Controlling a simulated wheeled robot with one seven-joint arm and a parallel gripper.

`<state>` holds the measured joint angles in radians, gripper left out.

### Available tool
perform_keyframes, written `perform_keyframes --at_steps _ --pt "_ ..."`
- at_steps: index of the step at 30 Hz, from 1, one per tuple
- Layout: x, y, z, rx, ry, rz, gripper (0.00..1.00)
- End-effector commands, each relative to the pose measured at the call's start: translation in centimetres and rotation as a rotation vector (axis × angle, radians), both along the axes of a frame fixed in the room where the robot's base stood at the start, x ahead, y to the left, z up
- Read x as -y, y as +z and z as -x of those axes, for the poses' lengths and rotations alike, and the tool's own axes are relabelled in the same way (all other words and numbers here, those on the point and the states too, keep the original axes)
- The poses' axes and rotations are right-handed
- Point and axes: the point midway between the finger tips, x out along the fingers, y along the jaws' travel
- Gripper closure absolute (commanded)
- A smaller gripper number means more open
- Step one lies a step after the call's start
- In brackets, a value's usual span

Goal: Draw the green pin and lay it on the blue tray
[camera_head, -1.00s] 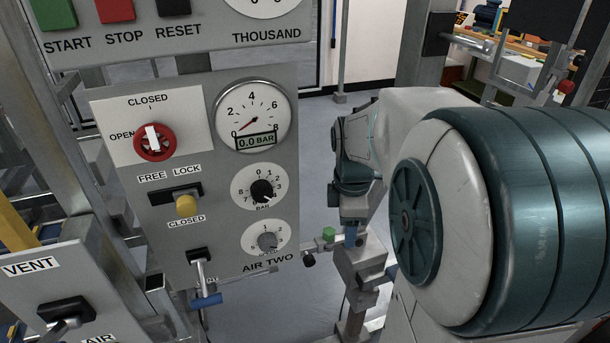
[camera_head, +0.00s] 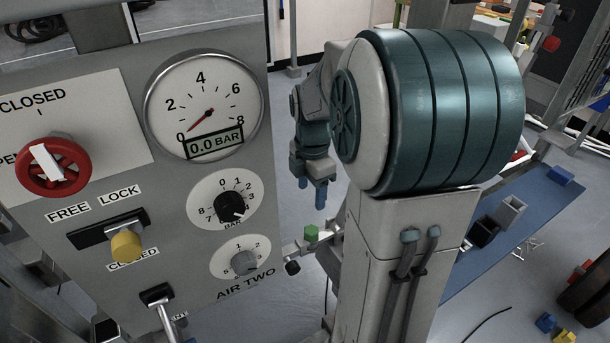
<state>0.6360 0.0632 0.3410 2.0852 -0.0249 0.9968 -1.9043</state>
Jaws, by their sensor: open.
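The green pin shows as a small green head (camera_head: 311,233) on a grey metal fitting, right of the lower edge of the AIR TWO panel. My gripper (camera_head: 312,190), with blue fingertips, hangs pointing down. In the picture it is just above the green head, apart from it and empty. The jaws are open; how far off in depth they are I cannot tell. I cannot make out a blue tray for certain. A long blue flat surface (camera_head: 545,205) lies at the right, partly behind my arm, with small grey and black blocks on it.
The grey AIR TWO panel (camera_head: 170,225) fills the left, with a red knob (camera_head: 52,167), a gauge (camera_head: 206,105), a yellow knob (camera_head: 126,246) and dials. A dark tyre-like object (camera_head: 590,300) and small blue and yellow pieces (camera_head: 555,328) lie at lower right. Grey floor is free between.

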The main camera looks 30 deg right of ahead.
Motion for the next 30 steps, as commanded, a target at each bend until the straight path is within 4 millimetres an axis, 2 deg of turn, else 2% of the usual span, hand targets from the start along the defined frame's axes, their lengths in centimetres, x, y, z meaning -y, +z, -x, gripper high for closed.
perform_keyframes --at_steps 5,15,21,25,30 --pt "0.4 -1.7 0.2 -0.003 -0.011 -0.001 0.42" --pt "0.8 -8.4 0.4 -0.004 -0.021 -0.003 0.42" --pt "0.7 -11.7 0.3 -0.002 -0.018 -0.002 0.42" --pt "0.6 -13.0 0.3 -0.002 -0.017 -0.001 0.42" --pt "0.6 -13.7 0.3 -0.001 -0.017 0.0 0.42"
